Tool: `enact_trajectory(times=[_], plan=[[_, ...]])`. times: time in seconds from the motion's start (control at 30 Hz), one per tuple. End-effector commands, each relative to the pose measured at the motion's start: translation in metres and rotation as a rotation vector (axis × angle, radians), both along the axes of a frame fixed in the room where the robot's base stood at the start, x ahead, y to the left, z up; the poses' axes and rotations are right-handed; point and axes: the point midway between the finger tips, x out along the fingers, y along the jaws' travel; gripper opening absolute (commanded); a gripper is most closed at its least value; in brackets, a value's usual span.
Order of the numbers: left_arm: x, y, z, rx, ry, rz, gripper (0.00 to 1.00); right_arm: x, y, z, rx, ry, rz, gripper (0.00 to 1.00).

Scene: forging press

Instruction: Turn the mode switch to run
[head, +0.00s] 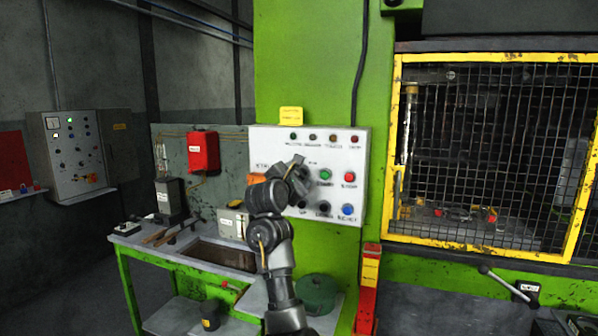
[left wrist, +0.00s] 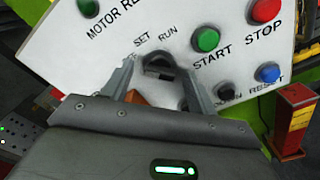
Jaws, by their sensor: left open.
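The black mode switch (left wrist: 159,67) is a round knob on the white control panel (head: 262,140), below the printed words SET and RUN. A further label at its left is partly hidden by a finger. I cannot tell which word the knob points to. My left gripper (left wrist: 158,72) is open, with one finger on each side of the knob; whether they touch it is unclear. In the head view my left gripper (head: 298,178) is in front of the panel's middle and hides the switch. My right gripper is not in view.
Close to the switch are the green START button (left wrist: 206,40), the red STOP button (left wrist: 265,10) and the blue RESET button (left wrist: 267,73). A yellow-framed mesh guard (head: 480,160) stands at the right. A green workbench (head: 150,252) with tools stands at the lower left.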

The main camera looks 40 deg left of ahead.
Motion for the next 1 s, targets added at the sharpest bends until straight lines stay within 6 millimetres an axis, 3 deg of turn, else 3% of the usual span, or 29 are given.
enact_trajectory(times=[0.4, 0.73, 1.0], plan=[[0.0075, 0.0028, -0.0013, 0.001, 0.001, 0.001, 0.57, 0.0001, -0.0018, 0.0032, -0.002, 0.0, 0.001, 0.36], [0.0075, 0.0025, -0.0012, 0.0, 0.002, 0.0, 0.14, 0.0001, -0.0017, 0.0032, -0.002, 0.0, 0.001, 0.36], [0.0081, 0.0013, -0.0018, 0.026, 0.011, -0.001, 0.14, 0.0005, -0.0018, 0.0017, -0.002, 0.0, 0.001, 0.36]])
